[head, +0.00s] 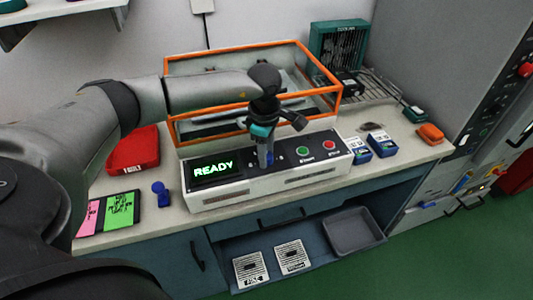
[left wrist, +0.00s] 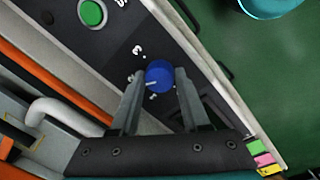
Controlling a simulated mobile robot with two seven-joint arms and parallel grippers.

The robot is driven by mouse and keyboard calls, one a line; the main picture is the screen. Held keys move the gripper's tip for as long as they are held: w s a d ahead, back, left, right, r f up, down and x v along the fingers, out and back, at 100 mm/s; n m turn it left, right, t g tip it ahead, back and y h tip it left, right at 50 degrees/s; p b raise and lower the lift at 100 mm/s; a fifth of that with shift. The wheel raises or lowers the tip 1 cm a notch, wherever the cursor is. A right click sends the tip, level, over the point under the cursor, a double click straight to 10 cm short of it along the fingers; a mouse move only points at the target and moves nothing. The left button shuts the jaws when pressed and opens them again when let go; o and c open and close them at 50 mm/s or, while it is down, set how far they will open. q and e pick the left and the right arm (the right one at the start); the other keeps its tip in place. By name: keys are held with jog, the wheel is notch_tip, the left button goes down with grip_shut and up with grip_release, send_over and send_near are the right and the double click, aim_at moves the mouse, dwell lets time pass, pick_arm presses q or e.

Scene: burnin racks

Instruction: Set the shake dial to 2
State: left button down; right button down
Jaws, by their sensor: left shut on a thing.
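The control box (head: 218,195) stands on the bench with a green READY screen (head: 214,169), a green START button (head: 306,150) and a red button (head: 330,145). My left gripper (head: 267,160) points down onto the box's top panel between screen and buttons, hiding the dial in the head view. In the left wrist view, the blue dial (left wrist: 160,75) sits between the fingertips of my left gripper (left wrist: 158,82), which is shut on it. A white line on the dial points toward the picture's left. A 3 shows beside it; other marks are partly hidden by a finger. My right gripper is out of view.
An orange-edged clear enclosure (head: 320,64) stands right behind the box. Blue-and-white small boxes (head: 379,141) stand to its right. A red bin (head: 133,151), a blue peg-like object (head: 160,194) and pink and green cards (head: 120,209) are on the left.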

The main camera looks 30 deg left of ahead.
pick_arm(q)
jog(key=shift+r+m, duration=0.1)
jog(key=shift+m, duration=0.2)
jog(key=shift+w, duration=0.1)
jog(key=shift+c, duration=1.9)
grip_release()
notch_tip(320, 180, up, 15)
jog(key=s+p, duration=0.1)
jog(key=shift+d, duration=0.15)
